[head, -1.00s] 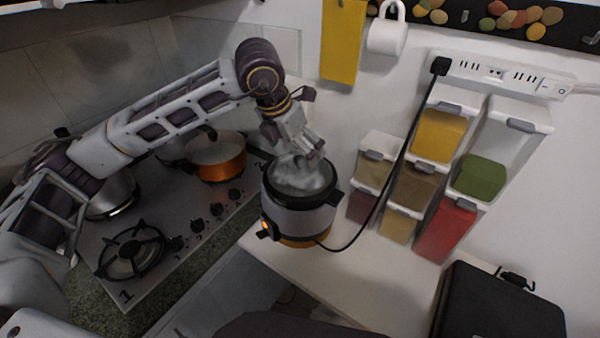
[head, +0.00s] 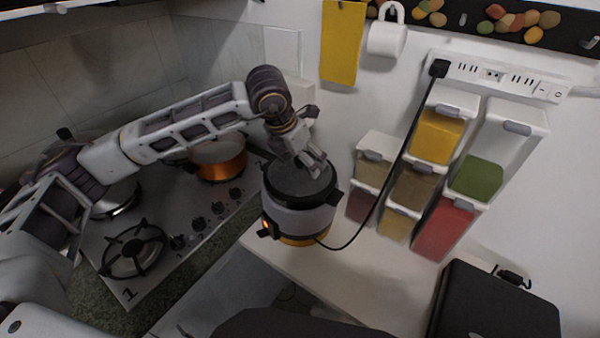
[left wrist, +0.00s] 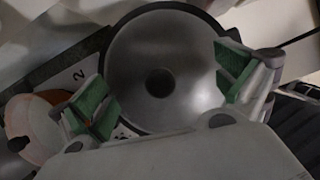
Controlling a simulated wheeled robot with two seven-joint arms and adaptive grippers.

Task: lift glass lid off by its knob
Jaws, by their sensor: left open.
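The glass lid (head: 296,178) looks grey and round and sits on top of the grey and black cooker (head: 298,218) on the white counter. In the left wrist view the lid (left wrist: 190,50) fills the middle, with its dark round knob (left wrist: 159,83) at the centre. My left gripper (head: 314,166) is over the lid in the head view. Its green-padded fingers (left wrist: 165,88) are open, one on each side of the knob in the wrist view. I cannot tell the height gap between fingertips and knob. The knob is hard to make out in the head view. My right gripper is not in view.
Clear spice dispensers (head: 415,187) stand right of the cooker. A black cable (head: 385,185) runs from the cooker to a wall power strip (head: 495,75). The stove (head: 165,240), with an orange pot (head: 220,165), is at the left. A black box (head: 500,305) is at lower right.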

